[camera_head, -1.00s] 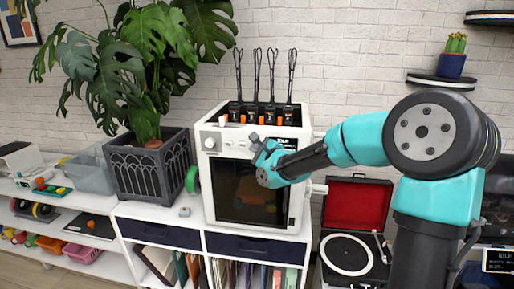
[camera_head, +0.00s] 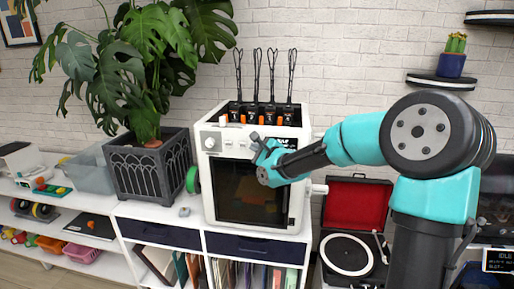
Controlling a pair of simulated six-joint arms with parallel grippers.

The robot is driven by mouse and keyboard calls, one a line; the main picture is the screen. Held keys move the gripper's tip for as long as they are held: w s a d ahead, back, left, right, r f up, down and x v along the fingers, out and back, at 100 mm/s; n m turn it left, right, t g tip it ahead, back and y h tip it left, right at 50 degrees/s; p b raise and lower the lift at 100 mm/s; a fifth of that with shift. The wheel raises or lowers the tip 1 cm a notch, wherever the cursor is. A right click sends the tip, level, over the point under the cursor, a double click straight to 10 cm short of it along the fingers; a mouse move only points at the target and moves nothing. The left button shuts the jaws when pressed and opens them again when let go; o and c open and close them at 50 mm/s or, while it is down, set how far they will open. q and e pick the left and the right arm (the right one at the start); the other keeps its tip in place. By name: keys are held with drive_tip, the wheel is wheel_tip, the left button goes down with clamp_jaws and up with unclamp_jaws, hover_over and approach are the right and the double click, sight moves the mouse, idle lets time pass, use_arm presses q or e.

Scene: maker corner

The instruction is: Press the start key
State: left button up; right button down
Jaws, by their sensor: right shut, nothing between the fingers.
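A white boxy machine (camera_head: 212,190) with a dark front window (camera_head: 240,195) stands on the white shelf unit. Its upper front panel carries a round knob (camera_head: 210,143) and small controls (camera_head: 237,146). My right gripper (camera_head: 257,142) is shut and empty, in front of the right part of that panel. My right forearm and wrist hide part of the panel and window. The start key cannot be made out for certain, and I cannot tell whether the fingertips touch the panel. A display (camera_head: 499,261) at the right edge reads "IDLE". My left gripper is not in view.
Several black holders with loops (camera_head: 254,112) stand on top of the machine. A plant in a dark planter (camera_head: 150,170) is close on its left. An open red record player (camera_head: 352,205) stands to the right. A small grey object (camera_head: 184,212) lies on the shelf.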

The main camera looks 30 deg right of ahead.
idle(0.6)
drive_tip(key=shift+s+a, duration=0.45)
drive_tip(key=shift+s, duration=0.1)
drive_tip(key=s+a, duration=0.3)
drive_tip(key=shift+s+a, duration=0.15)
drive_tip(key=shift+s, duration=0.25)
idle(0.3)
drive_tip(key=shift+f, duration=0.1)
idle(0.6)
